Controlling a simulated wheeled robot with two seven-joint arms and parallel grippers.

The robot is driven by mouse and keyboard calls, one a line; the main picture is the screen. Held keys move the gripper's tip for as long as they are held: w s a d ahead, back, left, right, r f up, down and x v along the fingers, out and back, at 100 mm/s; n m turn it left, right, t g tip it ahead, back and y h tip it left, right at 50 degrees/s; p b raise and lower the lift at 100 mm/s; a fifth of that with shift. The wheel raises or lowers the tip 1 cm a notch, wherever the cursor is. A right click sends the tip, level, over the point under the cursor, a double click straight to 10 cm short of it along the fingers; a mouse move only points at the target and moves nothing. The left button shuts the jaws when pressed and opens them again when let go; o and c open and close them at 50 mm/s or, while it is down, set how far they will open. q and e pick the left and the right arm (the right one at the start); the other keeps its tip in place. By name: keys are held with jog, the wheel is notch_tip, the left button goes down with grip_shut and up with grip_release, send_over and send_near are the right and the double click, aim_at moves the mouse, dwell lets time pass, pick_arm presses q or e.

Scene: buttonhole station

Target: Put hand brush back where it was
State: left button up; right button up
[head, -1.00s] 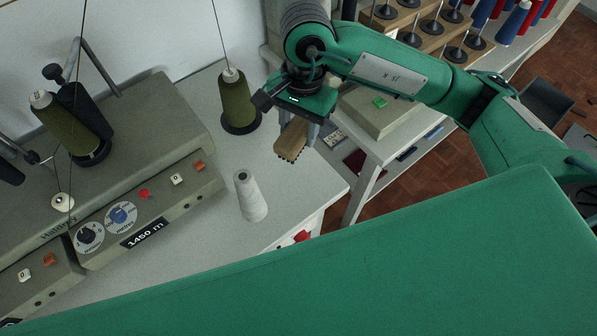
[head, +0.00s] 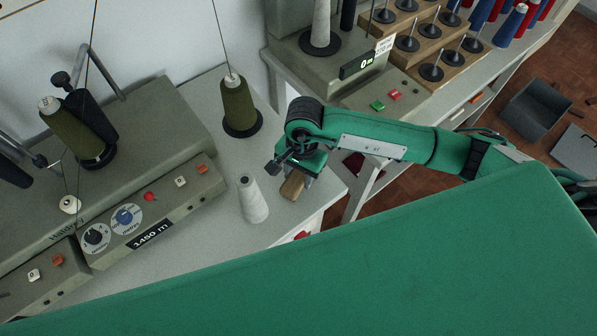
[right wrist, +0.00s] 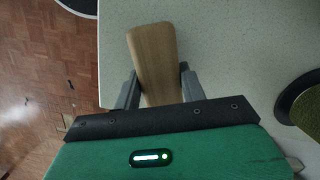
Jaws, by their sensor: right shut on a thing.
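The hand brush (head: 292,186) has a wooden handle and shows just below my right gripper (head: 298,174) in the head view, over the white table's right end, beside a white thread cone. In the right wrist view the wooden handle of the hand brush (right wrist: 153,62) sticks out between the two fingers of my right gripper (right wrist: 156,88), which is shut on it. The bristles are hidden in both current views. I cannot tell whether the brush touches the table. My left gripper is not in view.
A white thread cone (head: 252,200) stands close left of the brush. An olive thread cone (head: 238,104) stands behind it. A grey machine (head: 150,130) fills the table's left. The white table (head: 225,215) ends just right of the brush; brick-coloured floor (head: 395,190) lies beyond.

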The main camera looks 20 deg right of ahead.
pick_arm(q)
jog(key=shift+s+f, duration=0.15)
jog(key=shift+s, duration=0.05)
pick_arm(e)
jog(key=shift+f, duration=0.1)
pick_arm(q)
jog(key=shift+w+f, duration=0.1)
pick_arm(e)
jog(key=shift+f+b, duration=0.15)
jog(key=shift+b, duration=0.15)
jog(key=o, duration=0.9)
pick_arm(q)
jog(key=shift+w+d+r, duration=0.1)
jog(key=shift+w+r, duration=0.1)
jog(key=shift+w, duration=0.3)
pick_arm(e)
jog(key=shift+o, duration=0.2)
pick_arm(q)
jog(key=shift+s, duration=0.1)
